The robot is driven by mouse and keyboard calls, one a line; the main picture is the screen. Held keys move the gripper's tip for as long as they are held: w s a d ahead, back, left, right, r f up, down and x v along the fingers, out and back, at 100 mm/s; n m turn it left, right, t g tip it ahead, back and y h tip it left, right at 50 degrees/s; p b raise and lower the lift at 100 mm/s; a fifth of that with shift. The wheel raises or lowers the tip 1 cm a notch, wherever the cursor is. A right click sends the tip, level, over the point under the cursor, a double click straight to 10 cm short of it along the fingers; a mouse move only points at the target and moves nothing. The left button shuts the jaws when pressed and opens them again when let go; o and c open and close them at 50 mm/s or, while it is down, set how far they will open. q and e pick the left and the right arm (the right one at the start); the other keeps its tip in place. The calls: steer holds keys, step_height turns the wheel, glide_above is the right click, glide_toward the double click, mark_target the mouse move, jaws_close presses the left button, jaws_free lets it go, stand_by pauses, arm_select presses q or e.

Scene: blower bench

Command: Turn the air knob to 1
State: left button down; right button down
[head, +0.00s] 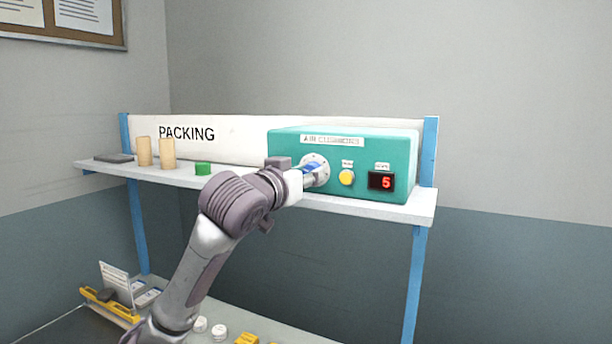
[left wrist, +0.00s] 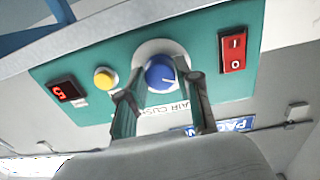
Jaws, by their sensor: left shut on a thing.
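The blue air knob (left wrist: 161,73) sits on a round pale dial plate on the front of the teal air cushions box; a bit of the knob (head: 311,168) also shows in the head view. My left gripper (head: 312,179) reaches the knob from the front. In the left wrist view its two fingers (left wrist: 162,88) stand on either side of the knob, shut on it. The red display (head: 381,181) on the teal box (head: 300,145) reads 5. The dial's scale marks are too small to read. My right gripper is not in view.
A yellow button (head: 347,177) is between the knob and the display. A red switch (left wrist: 233,50) shows in the left wrist view. Small items lie on the lower level.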

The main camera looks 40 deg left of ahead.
arm_select(q)
steer(key=shift+d+f+n+p, duration=0.1)
steer(key=shift+n+p, duration=0.5)
steer(key=shift+n, duration=3.2)
steer(key=c, duration=0.8)
jaws_free()
